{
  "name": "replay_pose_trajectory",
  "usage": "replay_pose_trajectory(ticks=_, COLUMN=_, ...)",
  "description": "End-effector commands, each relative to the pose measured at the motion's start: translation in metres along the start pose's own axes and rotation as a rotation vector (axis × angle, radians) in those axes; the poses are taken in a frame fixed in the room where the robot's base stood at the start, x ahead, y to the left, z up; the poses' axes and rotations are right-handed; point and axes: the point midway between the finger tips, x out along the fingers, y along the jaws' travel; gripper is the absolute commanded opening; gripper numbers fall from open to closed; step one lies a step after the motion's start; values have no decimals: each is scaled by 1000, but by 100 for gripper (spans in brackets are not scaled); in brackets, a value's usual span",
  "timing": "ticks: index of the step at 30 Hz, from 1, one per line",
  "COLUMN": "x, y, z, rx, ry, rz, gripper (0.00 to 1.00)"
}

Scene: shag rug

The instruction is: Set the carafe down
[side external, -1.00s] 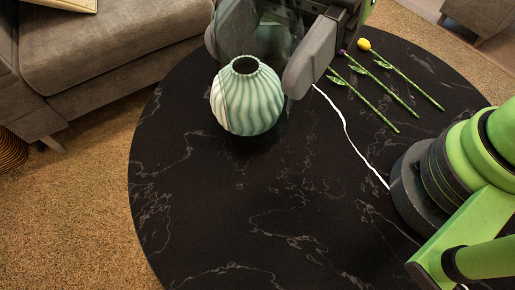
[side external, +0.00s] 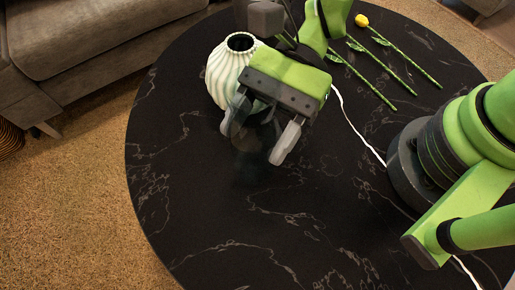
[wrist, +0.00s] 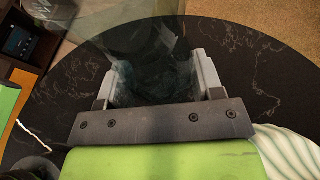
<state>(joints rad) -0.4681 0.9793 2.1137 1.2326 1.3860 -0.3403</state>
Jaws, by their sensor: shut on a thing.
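The carafe is dark, see-through glass and hard to make out against the black table. In the wrist view the carafe (wrist: 150,50) shows between my two fingers, its wall reaching up past them. My gripper (side external: 257,133) is shut on it; the fingers also show in the wrist view (wrist: 158,80). In the side view only a faint dark glassy patch of the carafe (side external: 250,150) shows between and below the fingertips. I cannot tell whether its base touches the round black marbled table (side external: 200,200).
A pale green ribbed vase (side external: 222,76) stands close behind and left of my gripper. Several green stems, one with a yellow tulip (side external: 362,20), lie at the back right. A white cord (side external: 350,122) crosses the table. The front and left of the table are clear.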

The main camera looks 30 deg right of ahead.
Motion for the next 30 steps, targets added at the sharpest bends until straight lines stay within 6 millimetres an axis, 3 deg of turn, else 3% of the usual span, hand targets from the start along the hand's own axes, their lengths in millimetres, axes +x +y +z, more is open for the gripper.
replay_pose_trajectory(ticks=13, x=18, y=0, z=-44, rx=2, ry=-1, rz=-1, gripper=21)
replay_pose_trajectory(ticks=26, x=21, y=0, z=-50, rx=0, ry=-1, rz=-1, gripper=21)
replay_pose_trajectory(ticks=27, x=21, y=0, z=-50, rx=0, ry=0, rz=0, gripper=65)
replay_pose_trajectory(ticks=30, x=21, y=0, z=-50, rx=0, ry=0, rz=-1, gripper=86)
